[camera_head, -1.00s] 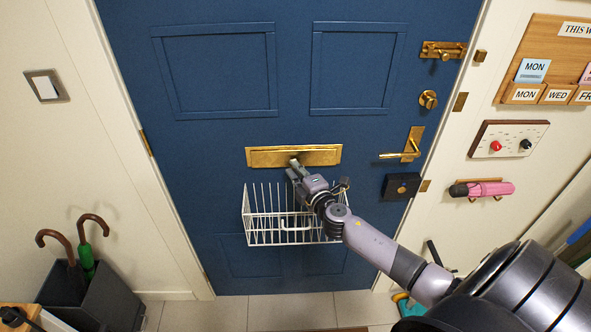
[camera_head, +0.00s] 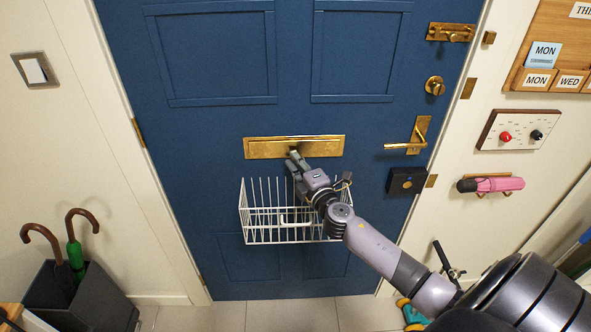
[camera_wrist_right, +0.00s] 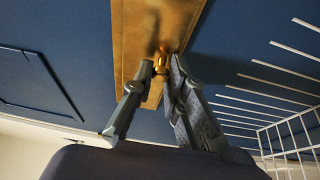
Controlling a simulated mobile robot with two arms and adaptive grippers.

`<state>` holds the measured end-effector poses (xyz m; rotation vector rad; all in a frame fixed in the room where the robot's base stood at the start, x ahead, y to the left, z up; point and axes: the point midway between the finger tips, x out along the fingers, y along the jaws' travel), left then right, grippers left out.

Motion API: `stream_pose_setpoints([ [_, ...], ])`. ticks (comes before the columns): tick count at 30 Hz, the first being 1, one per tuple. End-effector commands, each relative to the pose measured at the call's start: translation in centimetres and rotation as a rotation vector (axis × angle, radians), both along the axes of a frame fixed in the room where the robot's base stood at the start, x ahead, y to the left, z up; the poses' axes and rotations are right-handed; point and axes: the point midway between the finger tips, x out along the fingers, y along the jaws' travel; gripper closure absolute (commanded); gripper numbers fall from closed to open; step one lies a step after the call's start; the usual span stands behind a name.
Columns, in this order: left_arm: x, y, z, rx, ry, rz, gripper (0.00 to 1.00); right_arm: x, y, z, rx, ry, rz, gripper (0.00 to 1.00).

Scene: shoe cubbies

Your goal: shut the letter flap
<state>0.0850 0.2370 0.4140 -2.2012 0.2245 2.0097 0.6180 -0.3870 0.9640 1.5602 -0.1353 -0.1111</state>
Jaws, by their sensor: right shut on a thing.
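The letter flap (camera_head: 320,147) is a wide brass plate in the middle of the blue door, above the white wire basket. It looks close to flat with the door; I cannot tell whether a small gap is left at its lower edge. My right gripper (camera_head: 293,157) is at the flap's lower middle, coming from below right. In the right wrist view the flap (camera_wrist_right: 140,35) is large, and my right gripper (camera_wrist_right: 160,72) is shut on its small brass knob (camera_wrist_right: 160,62). My left gripper is not in view.
The wire basket (camera_head: 262,222) hangs on the door (camera_head: 200,130) just below the flap, close beside my right gripper and wrist. A brass lever handle (camera_head: 408,146) and a black box (camera_head: 405,182) are to the right. An umbrella stand (camera_head: 85,305) is at lower left.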

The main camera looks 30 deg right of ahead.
Motion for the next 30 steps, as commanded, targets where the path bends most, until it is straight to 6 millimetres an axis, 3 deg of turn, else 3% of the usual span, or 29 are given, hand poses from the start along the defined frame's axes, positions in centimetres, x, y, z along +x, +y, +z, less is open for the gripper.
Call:
stream_pose_setpoints([
  [6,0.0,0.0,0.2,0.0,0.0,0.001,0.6,0.0,-0.1,0.3,-0.001,-0.003,-0.002,1.0],
  [7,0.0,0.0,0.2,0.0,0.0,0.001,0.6,0.0,-0.1,0.3,-0.001,-0.003,-0.002,0.86],
  [16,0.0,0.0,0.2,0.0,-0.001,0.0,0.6,0.0,-0.1,0.2,-0.001,0.0,-0.001,0.66],
  [25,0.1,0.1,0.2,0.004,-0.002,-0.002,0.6,-0.1,0.0,0.1,-0.001,0.002,0.0,0.66],
  [30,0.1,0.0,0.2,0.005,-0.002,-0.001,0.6,-1.8,0.3,-0.1,0.001,0.004,0.001,0.66],
])
